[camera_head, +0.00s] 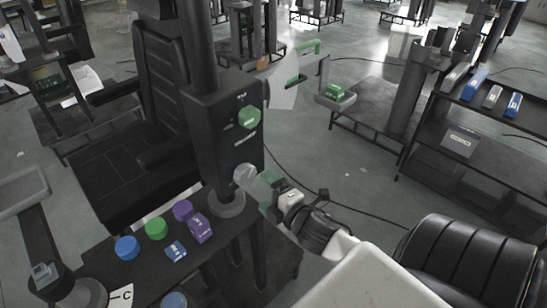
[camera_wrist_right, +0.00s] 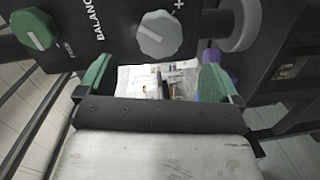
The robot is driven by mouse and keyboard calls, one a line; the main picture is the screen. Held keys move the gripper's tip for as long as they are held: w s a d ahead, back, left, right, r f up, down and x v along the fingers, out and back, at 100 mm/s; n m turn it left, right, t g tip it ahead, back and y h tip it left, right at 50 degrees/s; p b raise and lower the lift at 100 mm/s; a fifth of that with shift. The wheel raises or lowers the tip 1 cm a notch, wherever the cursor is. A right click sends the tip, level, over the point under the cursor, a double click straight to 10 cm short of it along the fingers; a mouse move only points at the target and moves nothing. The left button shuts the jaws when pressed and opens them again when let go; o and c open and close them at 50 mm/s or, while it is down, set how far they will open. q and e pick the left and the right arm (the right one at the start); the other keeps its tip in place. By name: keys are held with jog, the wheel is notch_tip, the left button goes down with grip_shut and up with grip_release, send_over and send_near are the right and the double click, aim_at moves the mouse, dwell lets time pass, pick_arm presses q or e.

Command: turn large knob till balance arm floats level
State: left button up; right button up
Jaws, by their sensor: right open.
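A dark column housing (camera_head: 210,130) carries a green knob (camera_head: 249,117) above a larger pale grey knob (camera_head: 245,174). In the right wrist view the grey knob (camera_wrist_right: 165,36) has a pointer ridge and a plus mark beside it; the green knob (camera_wrist_right: 35,28) is at upper left, with "BALANCE" lettering between. My right gripper (camera_head: 262,188) is at the grey knob. Its green-padded fingers (camera_wrist_right: 153,80) are open and apart, with the knob just beyond them; contact cannot be told. A grey arm with a green bar (camera_head: 303,48) stands behind the housing; whether it is the balance arm is unclear.
A black seat (camera_head: 110,150) stands left of the column. A shelf (camera_head: 480,110) is at right.

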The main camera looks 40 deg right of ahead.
jog(key=shift+s+r, duration=0.1)
jog(key=shift+s, duration=1)
jog(key=s+f+m+g+h+b, duration=0.15)
jog(key=s+f+m+g, duration=0.25)
jog(key=f, duration=1.3)
jog(key=s+f+m+g+b, duration=0.3)
jog(key=s+f+m+g, duration=0.15)
jog(key=f, duration=1.35)
jog(key=s+a+f+m+g+b, duration=0.1)
jog(key=s+a+f+m+g, duration=0.1)
jog(key=s+f, duration=0.8)
jog(key=s+a+f+m+g+y+b, duration=0.1)
jog(key=s+a+f+m+g, duration=0.2)
jog(key=s+f, duration=0.8)
jog(key=s+a+g, duration=0.2)
jog(key=s+a, duration=0.2)
jog(key=shift+s+f+b, duration=0.2)
jog(key=shift+s+b, duration=0.05)
jog(key=shift+b, duration=0.15)
jog(key=shift+m+g+y, duration=0.25)
